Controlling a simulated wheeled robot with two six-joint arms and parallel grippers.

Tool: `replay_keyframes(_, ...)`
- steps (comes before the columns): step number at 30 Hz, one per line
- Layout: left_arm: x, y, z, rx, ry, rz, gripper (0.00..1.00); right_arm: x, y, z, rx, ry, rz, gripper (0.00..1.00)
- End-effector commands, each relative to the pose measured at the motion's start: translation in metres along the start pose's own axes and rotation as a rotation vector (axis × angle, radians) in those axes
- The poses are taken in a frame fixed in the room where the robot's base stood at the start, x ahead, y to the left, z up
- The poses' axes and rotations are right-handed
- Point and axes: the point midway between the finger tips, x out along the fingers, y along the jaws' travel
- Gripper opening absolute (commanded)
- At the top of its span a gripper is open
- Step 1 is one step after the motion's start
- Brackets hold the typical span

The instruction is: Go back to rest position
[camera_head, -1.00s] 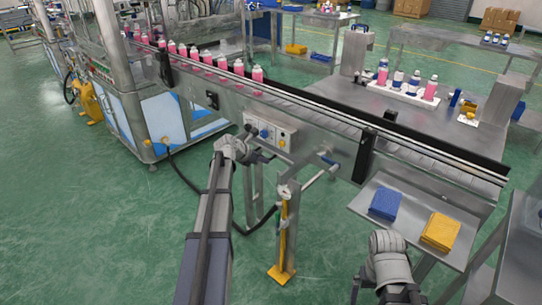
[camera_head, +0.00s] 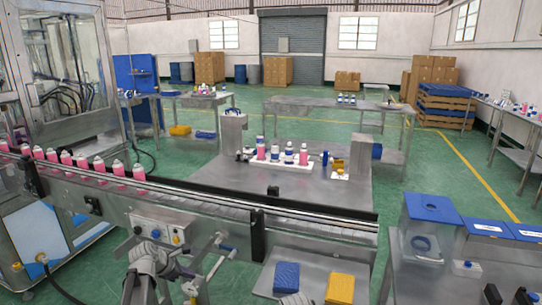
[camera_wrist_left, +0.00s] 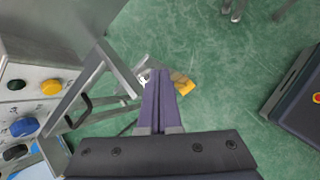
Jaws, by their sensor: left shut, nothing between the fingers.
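My left gripper (camera_head: 186,270) is at the bottom left of the head view, in front of the conveyor's control box (camera_head: 160,229). In the left wrist view its two dark purple fingers (camera_wrist_left: 160,77) lie together with nothing between them. Below them in that view is green floor with a yellow foot plate (camera_wrist_left: 183,84). A small grey part of my right arm (camera_head: 295,299) shows at the bottom edge of the head view. The right gripper itself is not seen.
The conveyor (camera_head: 190,200) carries pink cans (camera_head: 117,168) on its left part. A side shelf holds a blue stack (camera_head: 287,277) and a yellow stack (camera_head: 340,288). A metal stand (camera_head: 212,250) is close to my left gripper. Blue-topped boxes (camera_head: 431,207) stand at right.

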Motion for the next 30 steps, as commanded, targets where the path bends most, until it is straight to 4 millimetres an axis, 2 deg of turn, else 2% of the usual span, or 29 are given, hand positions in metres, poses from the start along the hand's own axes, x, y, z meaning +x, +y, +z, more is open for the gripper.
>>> replay_keyframes(1,-0.007,-0.039,0.030,0.197,0.025,-0.067,0.00,-0.017,0.002,0.001,0.000,0.000,0.000,1.00)
replay_keyframes(6,-0.018,-0.142,0.079,0.863,0.082,-0.289,0.00,-0.042,0.004,0.003,0.000,0.000,0.000,1.00)
replay_keyframes(9,-0.035,-0.197,0.096,1.248,0.084,-0.429,0.00,-0.057,0.005,0.003,0.000,0.000,0.000,1.00)
replay_keyframes(12,-0.055,-0.243,0.106,1.601,0.067,-0.570,0.00,-0.070,0.007,0.004,0.001,0.000,0.000,1.00)
replay_keyframes(15,-0.076,-0.277,0.109,1.895,0.037,-0.699,0.00,-0.080,0.008,0.005,0.001,0.000,0.000,1.00)
replay_keyframes(18,-0.092,-0.300,0.110,2.114,0.003,-0.806,0.00,-0.087,0.008,0.005,0.001,0.000,0.000,1.00)
replay_keyframes(21,-0.103,-0.313,0.109,2.255,-0.025,-0.880,0.00,-0.091,0.009,0.005,0.001,0.000,0.000,1.00)
replay_keyframes(24,-0.108,-0.319,0.109,2.328,-0.041,-0.919,0.00,-0.092,0.009,0.005,0.001,0.000,0.000,1.00)
replay_keyframes(30,-0.108,-0.321,0.108,2.350,-0.048,-0.932,0.00,-0.092,0.009,0.005,0.001,0.000,0.000,1.00)
